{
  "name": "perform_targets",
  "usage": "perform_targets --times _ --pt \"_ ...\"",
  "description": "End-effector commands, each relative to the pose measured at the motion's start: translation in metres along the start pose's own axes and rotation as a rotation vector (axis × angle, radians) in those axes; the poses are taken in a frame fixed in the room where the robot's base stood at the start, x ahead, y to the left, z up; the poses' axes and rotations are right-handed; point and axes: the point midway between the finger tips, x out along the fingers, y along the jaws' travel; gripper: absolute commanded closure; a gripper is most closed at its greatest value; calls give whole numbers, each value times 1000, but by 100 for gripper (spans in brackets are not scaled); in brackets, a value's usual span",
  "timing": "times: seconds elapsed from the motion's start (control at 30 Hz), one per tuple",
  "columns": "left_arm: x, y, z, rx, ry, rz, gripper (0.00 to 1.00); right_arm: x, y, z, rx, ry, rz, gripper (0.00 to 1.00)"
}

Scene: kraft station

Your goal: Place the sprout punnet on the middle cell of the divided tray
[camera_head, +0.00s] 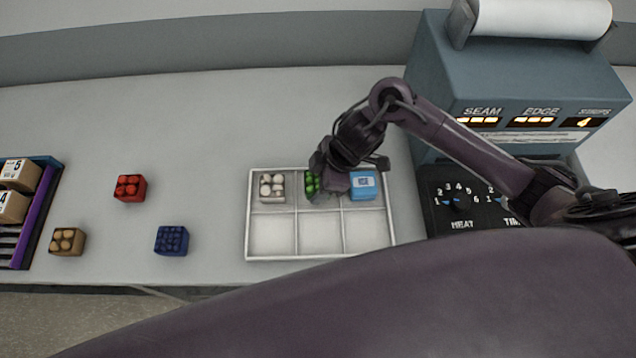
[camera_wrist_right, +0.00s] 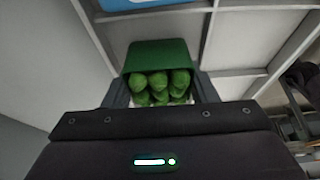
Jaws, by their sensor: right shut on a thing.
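The sprout punnet, a small green tub of round green sprouts (camera_head: 310,183), is at the top middle cell of the divided tray (camera_head: 320,258), partly hidden by my right gripper (camera_head: 324,176). In the right wrist view the punnet (camera_wrist_right: 160,53) sits between the fingers of my right gripper (camera_wrist_right: 161,92), which is shut on it. I cannot tell whether the punnet touches the cell floor. A punnet of white round items (camera_head: 271,187) is in the top left cell and a blue box (camera_head: 363,186) in the top right cell. My left gripper is not in view.
The bottom row of tray cells is empty. Red (camera_head: 130,188), tan (camera_head: 68,241) and dark blue (camera_head: 171,240) punnets stand on the table to the left, near a rack with boxes (camera_head: 38,205). A sealing machine (camera_head: 510,80) stands close on the tray's right.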

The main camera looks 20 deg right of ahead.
Motion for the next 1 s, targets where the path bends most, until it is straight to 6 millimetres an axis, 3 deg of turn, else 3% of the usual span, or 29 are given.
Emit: perform_targets --times 0.1,0.47,0.5,0.57,0.87,1.0 --pt "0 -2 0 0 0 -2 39 9 0 4 1 0 2 70" --pt "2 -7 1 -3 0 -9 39 13 0 5 0 0 2 70" --pt "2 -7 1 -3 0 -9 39 13 0 5 0 0 2 46" --pt "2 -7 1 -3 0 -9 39 12 0 5 -1 0 2 39" --pt "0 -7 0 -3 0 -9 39 11 0 4 -1 1 2 39" --pt "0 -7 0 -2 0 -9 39 -2 1 3 -4 2 4 39"
